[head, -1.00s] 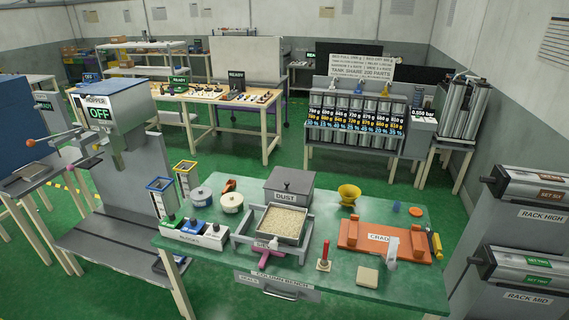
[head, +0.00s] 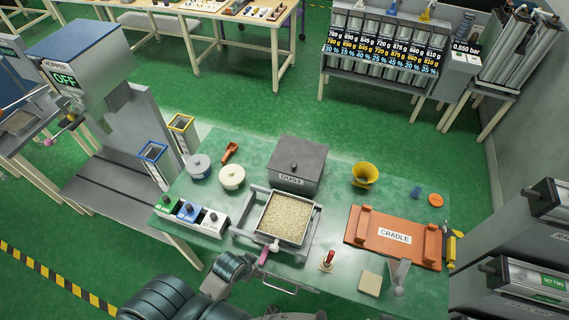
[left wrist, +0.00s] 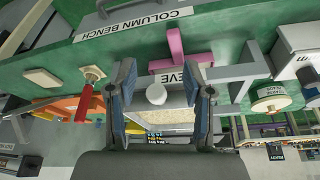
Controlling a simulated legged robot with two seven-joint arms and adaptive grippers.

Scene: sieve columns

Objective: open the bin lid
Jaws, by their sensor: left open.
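The dust bin (head: 297,165) is a grey box labelled DUST at the back middle of the green bench. Its flat grey lid (head: 305,152) with a small dark knob (head: 294,166) is on it and looks shut. My left gripper (head: 238,264) is at the bench's front edge, in front of the sieve and well short of the bin. In the left wrist view my left gripper (left wrist: 162,88) is open, its fingers apart. A white ball knob (left wrist: 157,94) shows between the fingers, but I cannot tell whether they touch it. The bin is not clear in that view. My right gripper is not in view.
A white pot (head: 232,177) and yellow funnel (head: 365,174) flank the bin. The orange cradle (head: 393,236) lies at right.

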